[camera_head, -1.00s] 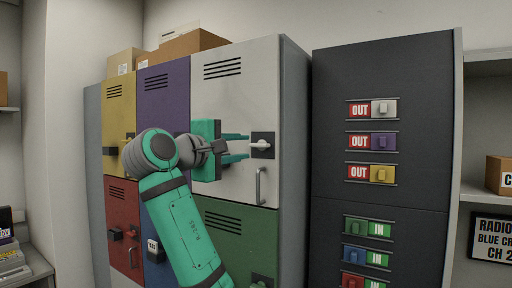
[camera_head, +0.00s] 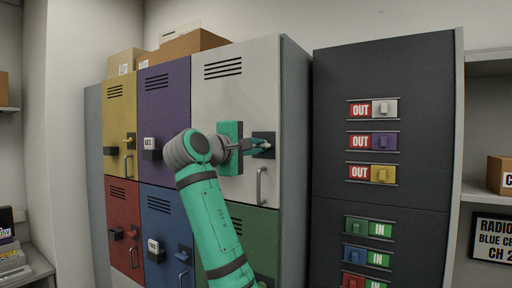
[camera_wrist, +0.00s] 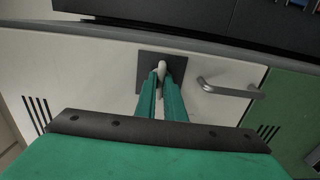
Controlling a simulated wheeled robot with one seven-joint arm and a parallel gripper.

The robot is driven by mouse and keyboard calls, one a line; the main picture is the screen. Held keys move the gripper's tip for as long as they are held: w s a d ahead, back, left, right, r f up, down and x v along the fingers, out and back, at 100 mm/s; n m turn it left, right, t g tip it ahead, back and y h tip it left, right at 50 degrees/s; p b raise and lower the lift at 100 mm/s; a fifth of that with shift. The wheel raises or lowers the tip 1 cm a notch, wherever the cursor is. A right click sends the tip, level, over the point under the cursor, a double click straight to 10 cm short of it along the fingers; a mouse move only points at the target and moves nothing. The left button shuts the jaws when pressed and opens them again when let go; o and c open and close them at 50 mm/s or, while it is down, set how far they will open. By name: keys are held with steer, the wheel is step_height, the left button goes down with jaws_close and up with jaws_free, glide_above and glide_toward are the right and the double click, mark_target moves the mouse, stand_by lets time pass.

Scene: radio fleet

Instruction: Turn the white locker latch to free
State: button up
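The white locker (camera_head: 250,95) has a dark square plate with a white latch (camera_head: 267,145) above its grey handle (camera_head: 261,186). The latch lies roughly level across its plate. My gripper (camera_head: 260,147) reaches it from the left. In the wrist view, the white latch (camera_wrist: 161,67) shows between the tips of my two green fingers (camera_wrist: 161,80), which are drawn in close on both sides of it. The fingers cover part of the latch in both views.
Yellow (camera_head: 119,100), purple (camera_head: 164,90), red (camera_head: 121,215), blue (camera_head: 160,205) and green (camera_head: 250,225) locker doors surround the white one. A dark board (camera_head: 335,120) with OUT and IN sliders stands to the right. Cardboard boxes (camera_head: 185,45) sit on top.

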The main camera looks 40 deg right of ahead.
steer(key=shift+m, duration=0.3)
jaws_close()
steer(key=m, duration=0.4)
steer(key=shift+w+a, duration=0.1)
steer(key=shift+w, duration=0.1)
steer(key=m, duration=0.4)
steer(key=shift+m, duration=0.3)
steer(key=m, duration=0.3)
steer(key=shift+m, duration=0.3)
steer(key=m, duration=0.2)
steer(key=shift+s+m, duration=0.15)
steer(key=shift+m, duration=1.45)
steer(key=o, duration=0.7)
jaws_free()
steer(key=shift+c, duration=0.2)
